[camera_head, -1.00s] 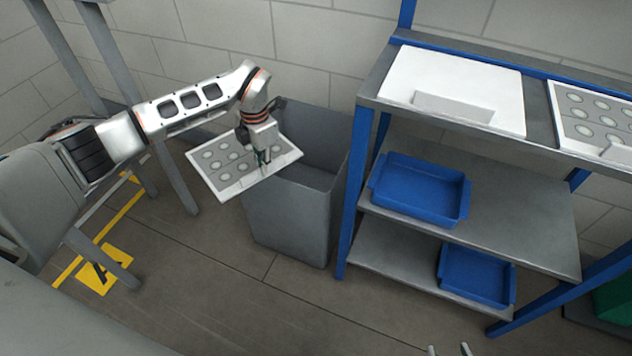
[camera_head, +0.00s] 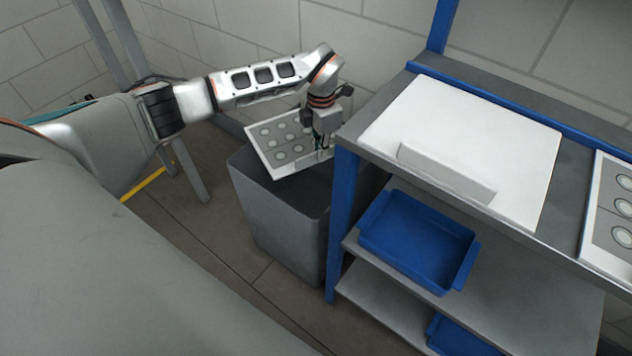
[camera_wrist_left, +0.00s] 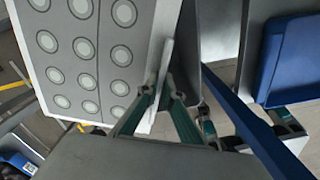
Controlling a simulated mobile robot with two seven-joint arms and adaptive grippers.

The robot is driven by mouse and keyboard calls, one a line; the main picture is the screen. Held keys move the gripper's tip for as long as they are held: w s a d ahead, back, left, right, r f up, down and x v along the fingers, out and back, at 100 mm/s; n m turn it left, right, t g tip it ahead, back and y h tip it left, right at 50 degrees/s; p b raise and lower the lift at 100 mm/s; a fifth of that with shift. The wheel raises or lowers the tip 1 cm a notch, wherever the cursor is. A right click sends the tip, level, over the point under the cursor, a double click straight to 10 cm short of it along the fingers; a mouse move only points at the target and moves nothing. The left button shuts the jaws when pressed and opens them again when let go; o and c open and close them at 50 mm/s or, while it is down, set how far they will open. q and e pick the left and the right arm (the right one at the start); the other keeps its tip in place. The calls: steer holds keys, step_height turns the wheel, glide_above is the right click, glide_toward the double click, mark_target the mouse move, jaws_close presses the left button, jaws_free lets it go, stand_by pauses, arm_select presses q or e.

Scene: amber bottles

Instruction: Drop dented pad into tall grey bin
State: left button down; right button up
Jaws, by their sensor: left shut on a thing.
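The pad (camera_head: 282,146) is a white-edged grey panel with rows of pale round spots. I cannot make out a dent in it. My left gripper (camera_head: 321,154) is shut on the pad's edge. The pad is held tilted above the open mouth of the tall grey bin (camera_head: 277,213), near its back. In the left wrist view the pad (camera_wrist_left: 84,55) fills the upper left, with the left gripper's fingers (camera_wrist_left: 158,98) closed on its raised white lip. The bin's inside is partly hidden by the pad. My right gripper is not in view.
A blue-framed shelf rack (camera_head: 342,222) stands close at the bin's right. A white panel (camera_head: 471,137) lies on its top, with another spotted pad (camera_head: 613,215) at the far right. Blue trays (camera_head: 418,240) sit on lower shelves. A block wall is behind.

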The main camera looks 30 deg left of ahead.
arm_select(q)
steer(key=f, duration=0.1)
steer(key=f+b, duration=0.1)
steer(key=f, duration=0.1)
steer(key=f+b, duration=0.1)
steer(key=shift+s+f, duration=0.25)
steer(key=shift+w+f+b, duration=0.15)
steer(key=shift+f+b, duration=0.6)
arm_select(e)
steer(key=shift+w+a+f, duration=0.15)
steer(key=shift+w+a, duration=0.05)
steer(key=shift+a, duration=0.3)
arm_select(q)
steer(key=shift+r, duration=0.1)
steer(key=c, duration=2.2)
jaws_free()
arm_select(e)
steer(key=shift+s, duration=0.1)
arm_select(q)
steer(key=shift+o, duration=0.2)
step_height(320, 180, up, 12)
steer(key=shift+f, duration=0.1)
